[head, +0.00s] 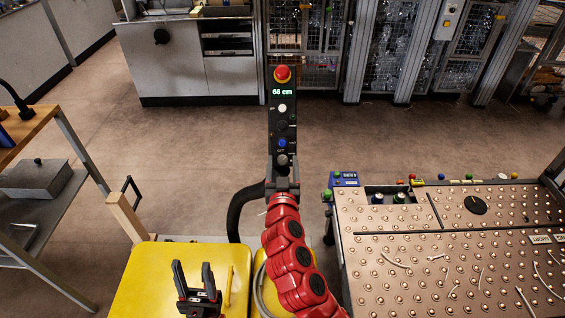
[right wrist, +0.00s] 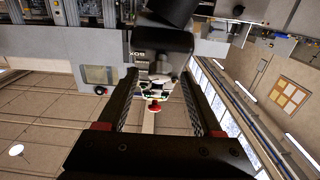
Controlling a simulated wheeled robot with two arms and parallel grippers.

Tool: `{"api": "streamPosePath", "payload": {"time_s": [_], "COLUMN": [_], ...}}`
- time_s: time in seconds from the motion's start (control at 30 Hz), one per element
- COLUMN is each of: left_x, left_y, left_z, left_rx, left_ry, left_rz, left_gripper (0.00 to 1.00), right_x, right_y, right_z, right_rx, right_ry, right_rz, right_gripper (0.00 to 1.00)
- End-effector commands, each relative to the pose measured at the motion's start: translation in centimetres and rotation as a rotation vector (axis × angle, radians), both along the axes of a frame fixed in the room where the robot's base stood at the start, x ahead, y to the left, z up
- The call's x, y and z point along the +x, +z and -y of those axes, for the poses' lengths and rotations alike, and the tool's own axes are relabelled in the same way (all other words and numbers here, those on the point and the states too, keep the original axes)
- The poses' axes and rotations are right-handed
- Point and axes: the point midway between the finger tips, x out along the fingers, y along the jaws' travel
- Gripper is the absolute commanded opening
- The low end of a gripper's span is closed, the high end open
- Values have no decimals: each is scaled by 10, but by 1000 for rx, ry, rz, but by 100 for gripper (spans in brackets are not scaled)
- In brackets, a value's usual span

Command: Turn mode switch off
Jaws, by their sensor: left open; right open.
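A narrow dark control panel (head: 283,110) stands upright in the middle of the head view. It has a red mushroom button (head: 282,74) on top, a lit green height display, a white button, a dark knob (head: 281,124), a blue button and a lower metallic knob (head: 281,160). Which knob is the mode switch, and its setting, are too small to tell. My red right arm reaches up to the panel's lower end. My right gripper (right wrist: 158,76) is open in the right wrist view, with a red button (right wrist: 154,105) showing between its fingers. My left gripper (head: 192,268) is open and empty at lower left.
A yellow surface (head: 140,280) lies under my left gripper. A studded ball-top table (head: 400,268) with several coloured buttons and a black dial (head: 475,205) stands at right. A shelved bench (head: 40,180) is at left. Open floor lies behind the panel.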

Motion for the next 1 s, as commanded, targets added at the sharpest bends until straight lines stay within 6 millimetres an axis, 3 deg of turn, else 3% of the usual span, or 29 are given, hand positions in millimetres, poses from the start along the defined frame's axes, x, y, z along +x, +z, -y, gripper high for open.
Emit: {"api": "streamPosePath", "payload": {"time_s": [0.3,0.67,1.0], "left_x": [0,0,0], "left_y": [0,0,5], "left_z": [0,0,0], "left_rx": [0,0,0], "left_ry": [0,0,0], "left_rz": [0,0,0], "left_gripper": [50,50,50], "right_x": [3,2,2], "right_y": [-1,-1,1], "right_z": [0,0,1], "right_rx": [0,0,-15], "right_ry": [0,0,11], "right_rz": [-2,-2,-3], "right_gripper": [67,2,0]}}
